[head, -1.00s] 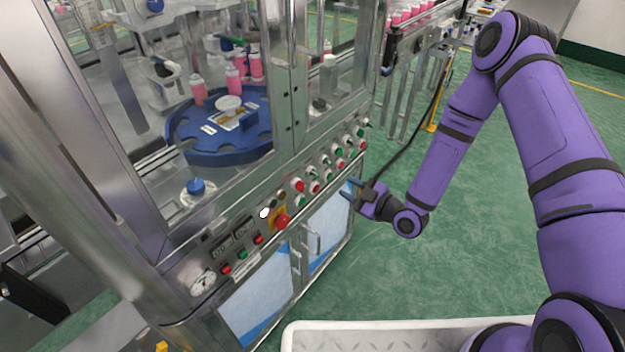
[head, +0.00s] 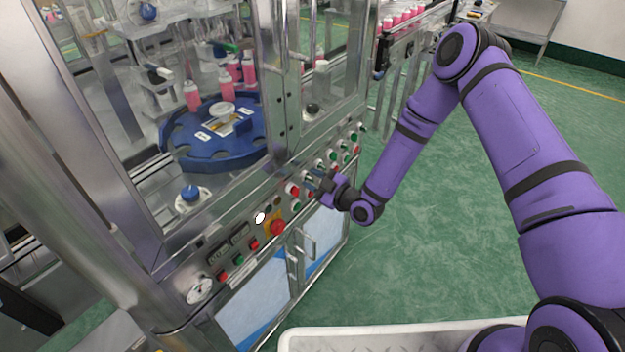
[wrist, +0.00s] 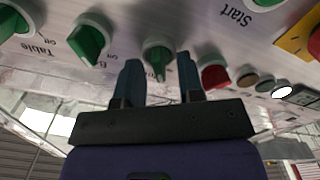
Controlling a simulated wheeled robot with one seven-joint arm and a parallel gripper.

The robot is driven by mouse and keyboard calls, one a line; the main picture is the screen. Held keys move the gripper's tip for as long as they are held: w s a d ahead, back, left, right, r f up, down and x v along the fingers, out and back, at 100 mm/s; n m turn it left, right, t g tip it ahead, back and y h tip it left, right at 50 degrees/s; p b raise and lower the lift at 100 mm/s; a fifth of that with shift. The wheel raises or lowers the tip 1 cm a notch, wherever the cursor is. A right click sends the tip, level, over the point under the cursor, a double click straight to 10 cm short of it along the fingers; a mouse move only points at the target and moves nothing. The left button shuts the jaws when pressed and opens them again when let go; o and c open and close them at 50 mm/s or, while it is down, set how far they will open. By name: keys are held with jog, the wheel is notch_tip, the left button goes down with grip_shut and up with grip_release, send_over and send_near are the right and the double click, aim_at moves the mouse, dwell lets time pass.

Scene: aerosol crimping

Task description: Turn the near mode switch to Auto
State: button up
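In the wrist view a green switch knob (wrist: 157,58) on the control panel sits between the two blue fingers of my gripper (wrist: 160,78). The fingers are apart, one on each side of the knob; I cannot tell whether they touch it. The knob's pointer runs roughly along the fingers, and its label is hidden. In the head view my gripper (head: 315,182) is at the panel, covering the knob there. No Auto lettering is readable.
Another green knob (wrist: 90,40) stands close beside the gripper. A red emergency button (head: 277,227) sits lower left on the panel (head: 205,262). The green floor right of the machine is clear.

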jog(key=shift+w+a, duration=0.1)
jog(key=shift+a, duration=0.05)
jog(key=shift+c, duration=0.4)
grip_shut()
jog(key=shift+m, duration=0.3)
jog(key=m, duration=1.1)
jog(key=shift+w+d, duration=0.25)
jog(key=shift+m, duration=0.3)
jog(key=shift+o, duration=0.4)
grip_release()
